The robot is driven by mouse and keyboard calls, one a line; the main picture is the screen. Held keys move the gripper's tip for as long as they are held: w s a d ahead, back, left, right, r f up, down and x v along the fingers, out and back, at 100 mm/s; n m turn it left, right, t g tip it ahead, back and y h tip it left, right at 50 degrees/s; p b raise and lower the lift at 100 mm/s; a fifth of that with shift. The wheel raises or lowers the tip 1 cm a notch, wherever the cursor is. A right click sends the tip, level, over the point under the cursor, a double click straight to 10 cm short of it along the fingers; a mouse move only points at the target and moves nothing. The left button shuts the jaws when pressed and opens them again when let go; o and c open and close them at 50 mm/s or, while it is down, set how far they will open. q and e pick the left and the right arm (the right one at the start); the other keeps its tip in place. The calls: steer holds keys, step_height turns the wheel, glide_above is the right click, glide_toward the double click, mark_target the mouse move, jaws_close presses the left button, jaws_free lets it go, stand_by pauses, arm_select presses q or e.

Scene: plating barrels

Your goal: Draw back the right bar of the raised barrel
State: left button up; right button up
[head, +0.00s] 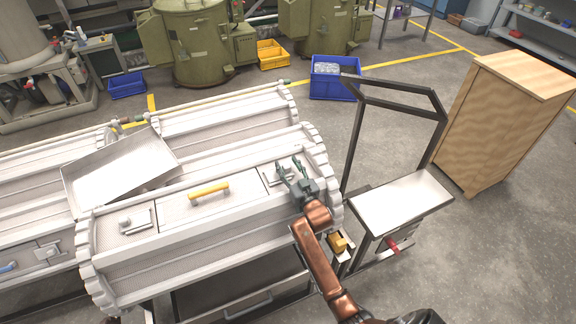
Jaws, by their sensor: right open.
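The raised barrel (215,247) is a long white ribbed drum with scalloped end discs, lying lengthwise in front of me. Its hatch panel carries a yellow handle (208,189). A left bar with its plate (127,222) sits at the panel's left end. The right bar with its plate (272,179) sits at the panel's right end, partly hidden by my gripper. My right gripper (287,165) is open over the barrel's right end, its fingers just beside the right bar. I cannot tell whether they touch it. My left gripper is not in view.
A metal tray (122,172) lies tilted behind the barrel's left half. Other barrels (222,120) stand behind and to the left. A steel cart (402,203) with a tall dark handle frame is right of the barrel. A wooden cabinet (497,125) and blue crate (334,91) stand farther back.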

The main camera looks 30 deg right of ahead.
steer(key=s, duration=0.4)
steer(key=s+a, duration=0.1)
steer(key=s, duration=0.6)
steer(key=shift+s+a, duration=0.4)
